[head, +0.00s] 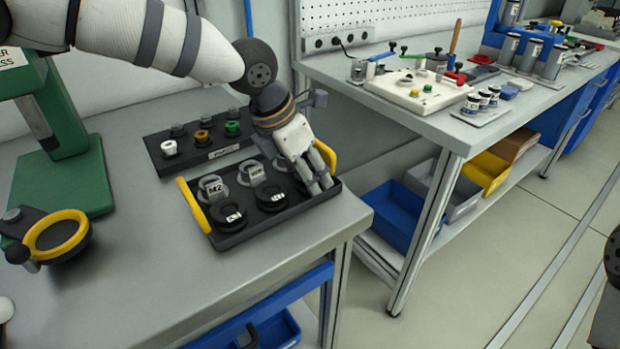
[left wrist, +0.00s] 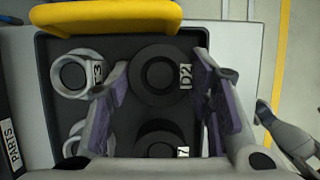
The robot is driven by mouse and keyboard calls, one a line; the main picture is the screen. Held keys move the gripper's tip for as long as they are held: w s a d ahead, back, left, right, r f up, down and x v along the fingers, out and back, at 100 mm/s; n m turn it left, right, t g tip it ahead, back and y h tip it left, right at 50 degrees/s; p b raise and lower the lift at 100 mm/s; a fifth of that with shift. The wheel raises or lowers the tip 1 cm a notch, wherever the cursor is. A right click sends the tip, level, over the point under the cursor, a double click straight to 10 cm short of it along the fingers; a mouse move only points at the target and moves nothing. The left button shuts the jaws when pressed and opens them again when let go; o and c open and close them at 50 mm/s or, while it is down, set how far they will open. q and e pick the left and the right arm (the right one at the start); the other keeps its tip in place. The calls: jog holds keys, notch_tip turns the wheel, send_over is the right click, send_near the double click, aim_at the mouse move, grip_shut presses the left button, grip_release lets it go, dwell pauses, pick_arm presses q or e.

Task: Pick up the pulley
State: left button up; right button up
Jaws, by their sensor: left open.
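A dark tray (head: 228,240) with yellow handles stands near the bench's front edge. It holds grey ring-like parts at the back and black round parts, which look like pulleys, at the front. My left gripper (head: 319,186) points down over the tray's right end and hides part of it. In the left wrist view, its open fingers (left wrist: 161,66) stand on either side of a black pulley (left wrist: 158,74) with a D2 label, with gaps. A second black part (left wrist: 157,140) and a grey part (left wrist: 70,76) are beside it.
A second dark tray (head: 180,170) with small coloured parts lies just behind. A green press (head: 62,165) stands at the left, with a yellow-ringed device (head: 55,237) before it. Another bench (head: 447,127) stands at the right across a gap.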

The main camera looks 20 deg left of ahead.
pick_arm(q)
jog(key=shift+r, duration=0.1)
jog(key=c, duration=0.9)
jog(key=shift+r, duration=0.1)
